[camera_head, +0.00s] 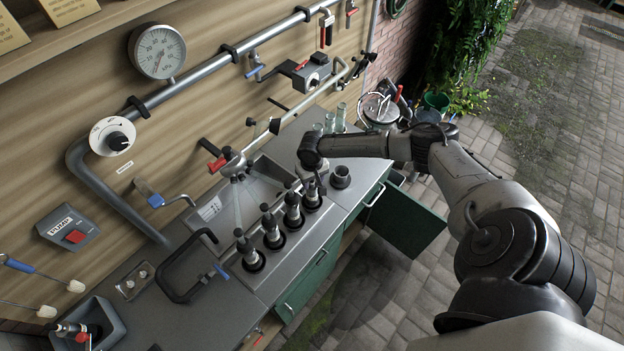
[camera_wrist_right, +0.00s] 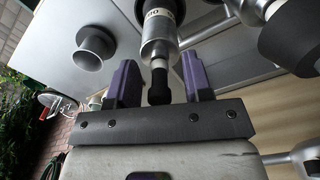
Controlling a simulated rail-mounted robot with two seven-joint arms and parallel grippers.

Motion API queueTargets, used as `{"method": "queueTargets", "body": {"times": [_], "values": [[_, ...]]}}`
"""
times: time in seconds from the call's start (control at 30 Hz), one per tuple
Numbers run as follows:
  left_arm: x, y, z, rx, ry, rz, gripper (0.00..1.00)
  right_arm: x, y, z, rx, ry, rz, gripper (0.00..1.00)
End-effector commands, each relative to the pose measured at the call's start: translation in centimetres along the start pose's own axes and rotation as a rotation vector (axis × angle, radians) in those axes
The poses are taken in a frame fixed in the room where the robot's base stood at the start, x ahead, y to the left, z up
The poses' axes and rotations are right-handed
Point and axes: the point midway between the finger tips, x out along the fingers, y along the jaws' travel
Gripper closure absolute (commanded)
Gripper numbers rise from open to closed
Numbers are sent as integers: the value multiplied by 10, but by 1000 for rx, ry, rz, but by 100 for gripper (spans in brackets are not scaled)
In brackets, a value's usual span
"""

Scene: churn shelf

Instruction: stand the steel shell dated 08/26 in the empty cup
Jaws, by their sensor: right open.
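Several steel shells with black tips stand in a row of cups in the counter; one is the near-left shell (camera_head: 247,252). The empty cup (camera_head: 340,177) is at the row's right end, and it also shows in the right wrist view (camera_wrist_right: 93,48). My right gripper (camera_head: 316,176) is over the row's right-end shell (camera_head: 311,197). In the right wrist view its purple fingers (camera_wrist_right: 160,84) are open on either side of that shell's (camera_wrist_right: 158,38) black tip, with gaps visible. Part of a printed date shows on its collar, but I cannot read it. My left gripper is out of view.
A sink (camera_head: 240,205) with a running spray is behind the row. Glass jars (camera_head: 340,118) stand at the counter's back right. A green cabinet door (camera_head: 405,222) hangs open at the front. A black clamp-like frame (camera_head: 170,275) lies on the counter left of the row.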

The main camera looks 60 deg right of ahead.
Motion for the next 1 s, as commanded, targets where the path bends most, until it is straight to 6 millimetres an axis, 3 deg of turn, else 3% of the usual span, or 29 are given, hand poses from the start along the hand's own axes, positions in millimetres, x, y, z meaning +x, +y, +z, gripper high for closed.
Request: {"method": "queueTargets", "body": {"times": [0.23, 0.7, 1.0], "values": [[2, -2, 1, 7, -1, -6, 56, -18, 0, -1, -1, 2, -1, 54], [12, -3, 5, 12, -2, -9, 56, -99, 0, 0, -1, 2, 0, 54], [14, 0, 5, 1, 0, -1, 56, -121, 0, 0, 0, 1, 0, 54]]}}
